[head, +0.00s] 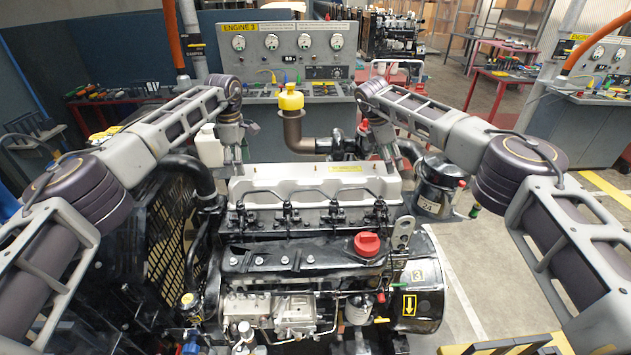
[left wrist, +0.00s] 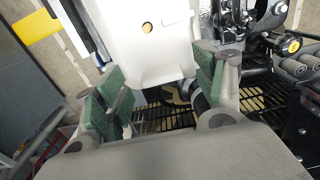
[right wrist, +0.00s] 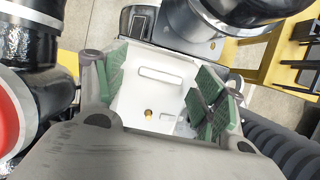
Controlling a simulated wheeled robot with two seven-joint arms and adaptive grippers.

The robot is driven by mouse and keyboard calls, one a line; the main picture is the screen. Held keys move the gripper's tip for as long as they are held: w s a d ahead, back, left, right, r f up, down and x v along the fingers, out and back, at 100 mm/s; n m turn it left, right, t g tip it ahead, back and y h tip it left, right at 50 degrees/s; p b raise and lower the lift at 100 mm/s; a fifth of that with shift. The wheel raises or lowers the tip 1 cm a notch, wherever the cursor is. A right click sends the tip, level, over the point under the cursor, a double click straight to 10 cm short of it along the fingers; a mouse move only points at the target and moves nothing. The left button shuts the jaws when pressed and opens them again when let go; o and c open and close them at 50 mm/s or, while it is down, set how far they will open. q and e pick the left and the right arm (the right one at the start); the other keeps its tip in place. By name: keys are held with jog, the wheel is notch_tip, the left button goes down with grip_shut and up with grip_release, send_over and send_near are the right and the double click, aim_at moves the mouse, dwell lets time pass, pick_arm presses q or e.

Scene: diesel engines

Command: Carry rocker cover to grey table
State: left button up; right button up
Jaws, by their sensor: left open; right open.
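The rocker cover (head: 300,190) is a long pale silver-white cover lying along the top of the engine (head: 310,258). My left gripper (head: 233,160) points down at its left end, and my right gripper (head: 388,158) points down near its right end. In the left wrist view the cover (left wrist: 148,42) shows between and beyond the open green-padded fingers (left wrist: 158,88). In the right wrist view the cover (right wrist: 152,100) lies between the open fingers (right wrist: 160,84). I cannot tell whether any pad touches it. I cannot make out the grey table.
A yellow-capped filler pipe (head: 291,105) rises behind the cover. A black canister (head: 437,185) stands right of it, and a radiator grille (head: 170,235) stands left. A grey gauge console (head: 290,60) is behind the engine. Open floor (head: 500,255) shows at the right.

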pick_arm(q)
jog(key=shift+f, duration=0.25)
pick_arm(e)
jog(key=shift+f, duration=0.25)
pick_arm(q)
grip_shut()
pick_arm(e)
grip_shut()
jog(key=shift+s, duration=0.1)
pick_arm(q)
jog(key=shift+r, duration=0.15)
